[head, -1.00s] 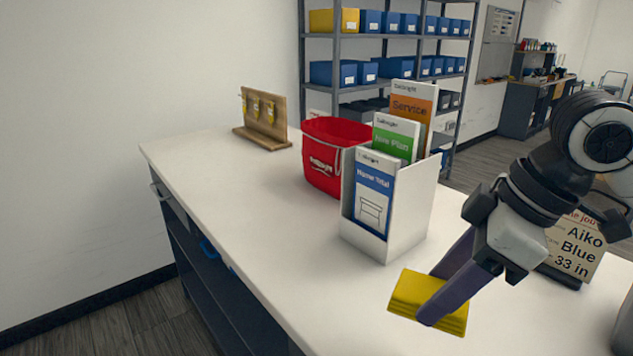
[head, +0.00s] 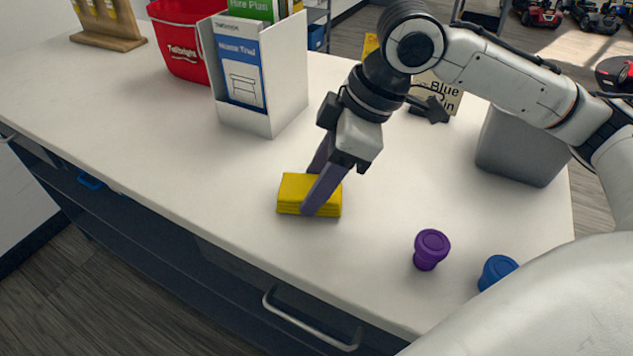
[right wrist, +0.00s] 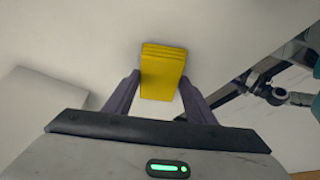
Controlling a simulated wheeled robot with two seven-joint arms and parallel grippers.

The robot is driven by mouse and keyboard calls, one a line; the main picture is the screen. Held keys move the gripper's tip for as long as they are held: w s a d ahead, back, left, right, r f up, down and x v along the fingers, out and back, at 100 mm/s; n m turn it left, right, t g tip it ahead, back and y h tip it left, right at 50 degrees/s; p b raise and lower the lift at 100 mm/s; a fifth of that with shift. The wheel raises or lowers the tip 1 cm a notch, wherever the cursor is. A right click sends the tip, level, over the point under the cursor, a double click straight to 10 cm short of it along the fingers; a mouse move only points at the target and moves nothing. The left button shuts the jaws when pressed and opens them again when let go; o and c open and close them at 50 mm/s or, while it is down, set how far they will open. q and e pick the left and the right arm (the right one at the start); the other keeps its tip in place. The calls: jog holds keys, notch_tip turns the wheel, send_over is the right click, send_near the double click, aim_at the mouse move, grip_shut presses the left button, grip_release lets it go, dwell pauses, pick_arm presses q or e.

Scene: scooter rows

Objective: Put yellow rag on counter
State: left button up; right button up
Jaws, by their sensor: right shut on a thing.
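The yellow rag (head: 294,190) is a folded block, low over or on the white counter (head: 215,170) near its front edge. I cannot tell whether it touches the counter top. My right gripper (head: 318,190) is shut on the rag, with its purple fingers on either side of it. In the right wrist view the rag (right wrist: 162,72) sits between the two fingertips (right wrist: 161,88). My left gripper is not in view.
A white brochure holder (head: 285,85) and a red bucket (head: 180,45) stand to the left at the back. A purple knob-shaped object (head: 431,248), a blue one (head: 497,271) and a grey bin (head: 520,148) stand to the right. Counter around the rag is clear.

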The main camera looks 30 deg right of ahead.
jog(key=o, duration=0.9)
jog(key=shift+f, duration=0.2)
jog(key=shift+o, duration=0.2)
jog(key=p+v, duration=0.2)
jog(key=v, duration=1)
jog(key=shift+w+r, duration=0.1)
